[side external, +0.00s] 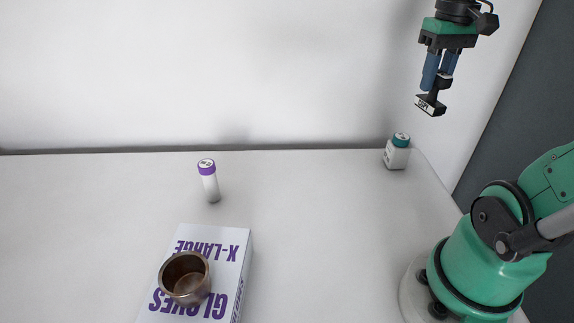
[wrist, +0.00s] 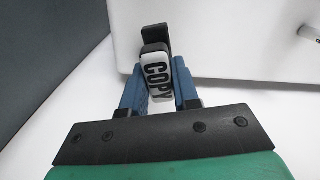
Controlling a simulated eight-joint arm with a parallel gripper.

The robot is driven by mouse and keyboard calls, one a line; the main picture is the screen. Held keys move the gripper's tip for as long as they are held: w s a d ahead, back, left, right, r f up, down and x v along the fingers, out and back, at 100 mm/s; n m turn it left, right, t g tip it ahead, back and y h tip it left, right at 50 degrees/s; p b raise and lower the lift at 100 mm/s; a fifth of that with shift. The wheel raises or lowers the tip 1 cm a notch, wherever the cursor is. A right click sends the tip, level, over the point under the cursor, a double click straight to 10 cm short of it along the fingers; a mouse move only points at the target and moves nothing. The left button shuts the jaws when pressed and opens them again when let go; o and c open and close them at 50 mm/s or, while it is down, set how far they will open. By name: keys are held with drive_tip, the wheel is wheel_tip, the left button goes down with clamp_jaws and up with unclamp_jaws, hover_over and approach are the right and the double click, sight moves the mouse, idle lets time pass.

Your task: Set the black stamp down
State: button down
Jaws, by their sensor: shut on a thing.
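The black stamp (side external: 432,102) has a white label reading "COPY" and hangs in the air at the upper right of the side view, well above the table. My gripper (side external: 438,84) has two blue fingers pointing down and is shut on the stamp. In the wrist view the stamp (wrist: 155,68) sits between the fingertips of my gripper (wrist: 160,85), with its black part beyond them. The fingers hide part of the stamp.
On the white table (side external: 310,210) stand a purple-capped tube (side external: 209,183) and a white bottle with a teal cap (side external: 397,153), below my gripper. A glove box (side external: 228,255) at the front bears a brown metal cup (side external: 185,278). The table's middle is clear.

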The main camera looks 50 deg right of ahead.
drive_tip(key=w+a+m, duration=0.3)
drive_tip(key=w+a, duration=0.1)
drive_tip(key=w, duration=1.1)
drive_tip(key=shift+w+a+f, duration=0.1)
drive_tip(key=shift+f, duration=9.55)
drive_tip(key=shift+f, duration=0.1)
drive_tip(key=c, duration=0.7)
unclamp_jaws()
drive_tip(key=shift+o, duration=0.2)
